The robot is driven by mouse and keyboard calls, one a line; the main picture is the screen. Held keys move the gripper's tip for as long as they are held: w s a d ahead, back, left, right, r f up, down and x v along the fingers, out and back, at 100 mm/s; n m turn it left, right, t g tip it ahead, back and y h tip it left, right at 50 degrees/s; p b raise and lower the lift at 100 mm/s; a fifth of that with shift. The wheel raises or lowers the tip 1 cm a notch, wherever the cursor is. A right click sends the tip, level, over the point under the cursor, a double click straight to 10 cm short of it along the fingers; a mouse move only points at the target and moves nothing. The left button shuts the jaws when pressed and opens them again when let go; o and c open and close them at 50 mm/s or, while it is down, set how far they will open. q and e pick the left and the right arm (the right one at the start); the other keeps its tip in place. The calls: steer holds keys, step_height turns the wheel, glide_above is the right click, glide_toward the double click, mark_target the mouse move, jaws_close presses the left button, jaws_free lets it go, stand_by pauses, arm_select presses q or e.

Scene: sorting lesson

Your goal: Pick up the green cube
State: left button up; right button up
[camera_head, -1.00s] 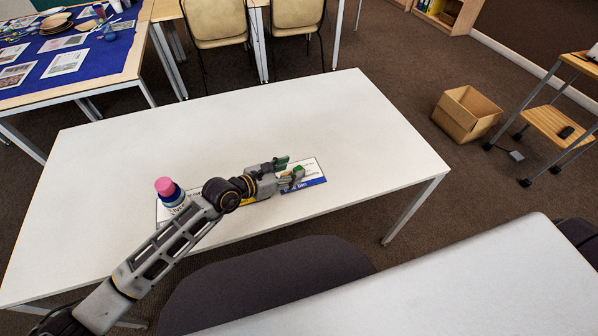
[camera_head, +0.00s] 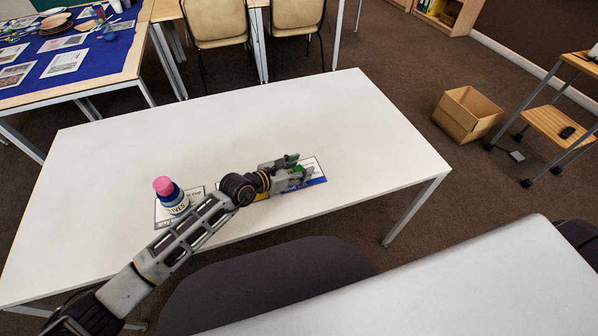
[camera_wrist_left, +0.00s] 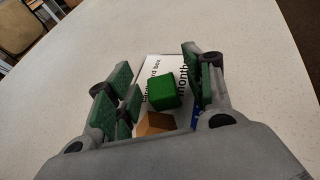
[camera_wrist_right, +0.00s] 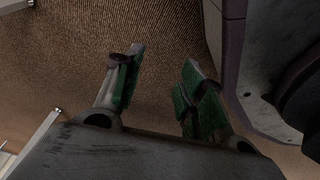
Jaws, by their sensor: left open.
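The green cube (camera_wrist_left: 163,91) lies on a white printed card (camera_wrist_left: 148,70) and sits between the spread fingers of my left gripper in the left wrist view. My left gripper (camera_wrist_left: 160,88) is open, with a gap visible on both sides of the cube. In the head view my left gripper (camera_head: 302,170) is low over the card near the table's front edge and largely hides the cube. My right gripper (camera_wrist_right: 160,80) shows in the right wrist view, open and empty, above brown carpet.
An orange-brown block (camera_wrist_left: 153,124) lies close to the green cube, nearer my palm. The white table (camera_head: 330,110) is clear behind. A cardboard box (camera_head: 466,113) is on the floor at right.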

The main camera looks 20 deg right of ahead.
mark_target(299, 169)
arm_select(q)
steer(key=c, duration=1)
arm_select(e)
steer(key=shift+s+d+f, duration=0.1)
steer(key=shift+s+d, duration=0.3)
steer(key=shift+s, duration=0.05)
arm_select(q)
steer(key=shift+r, duration=0.1)
arm_select(e)
steer(key=shift+a, duration=0.1)
arm_select(q)
steer(key=shift+r, duration=0.55)
step_height(299, 169, up, 8)
steer(key=shift+f+p, duration=0.2)
steer(key=shift+p, duration=0.6)
steer(key=shift+r, duration=0.55)
arm_select(e)
steer(key=s, duration=0.1)
steer(key=s+d, duration=0.1)
steer(key=s+f, duration=0.1)
steer(key=shift+s+d+g, duration=0.2)
steer(key=shift+d+g, duration=0.1)
